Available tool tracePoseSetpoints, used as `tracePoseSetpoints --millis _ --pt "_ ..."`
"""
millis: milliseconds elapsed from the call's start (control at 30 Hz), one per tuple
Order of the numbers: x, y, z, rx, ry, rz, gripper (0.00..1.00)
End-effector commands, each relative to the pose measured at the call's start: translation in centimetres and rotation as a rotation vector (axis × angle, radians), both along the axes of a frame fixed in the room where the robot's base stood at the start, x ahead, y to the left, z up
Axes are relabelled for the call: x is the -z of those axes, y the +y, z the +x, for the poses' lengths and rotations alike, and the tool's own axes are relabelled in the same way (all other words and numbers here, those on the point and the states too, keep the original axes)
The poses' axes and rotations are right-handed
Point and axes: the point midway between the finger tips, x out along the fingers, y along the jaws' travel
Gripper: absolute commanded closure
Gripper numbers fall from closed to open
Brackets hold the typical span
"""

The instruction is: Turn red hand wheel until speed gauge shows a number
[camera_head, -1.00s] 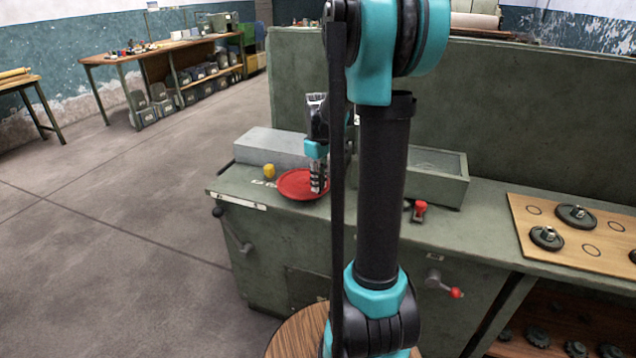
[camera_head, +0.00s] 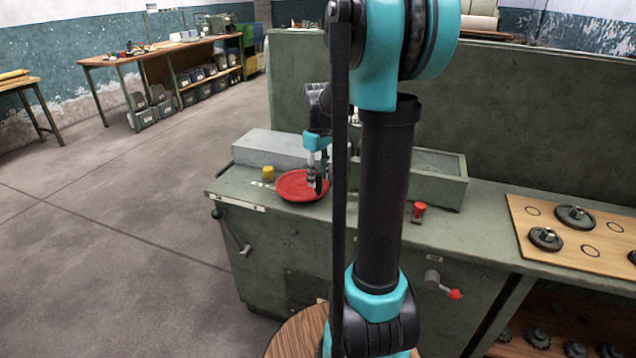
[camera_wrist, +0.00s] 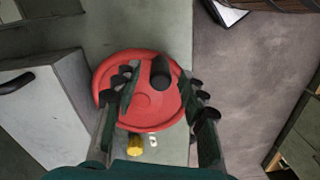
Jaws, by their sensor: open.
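The red hand wheel (camera_head: 290,186) lies flat on the left end of the green machine top. In the wrist view the wheel (camera_wrist: 112,88) fills the middle, with a dark cylindrical handle (camera_wrist: 161,72) standing up near its edge. My gripper (camera_head: 317,184) is over the right side of the wheel. In the wrist view my gripper (camera_wrist: 160,83) is open, with one finger on each side of the handle. The fingers look apart from the handle; their height over the wheel is hard to judge. I cannot make out a speed gauge or any number.
A yellow knob (camera_head: 268,172) sits beside the wheel, near a small white label. A grey box (camera_head: 268,147) stands behind it. A red knob (camera_head: 419,209) and a wooden board with gears (camera_head: 565,262) are to the right. Open floor (camera_head: 120,220) lies left of the machine.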

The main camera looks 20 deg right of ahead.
Motion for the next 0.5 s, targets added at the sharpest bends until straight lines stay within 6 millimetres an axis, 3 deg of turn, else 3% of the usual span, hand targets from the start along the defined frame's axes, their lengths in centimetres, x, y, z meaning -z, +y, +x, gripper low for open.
tracePoseSetpoints --millis 300,500 --pt "-6.3 0.0 0.0 0.0 0.0 0.0 0.58" --pt "-8.4 0.0 0.0 0.0 0.0 0.0 0.58"
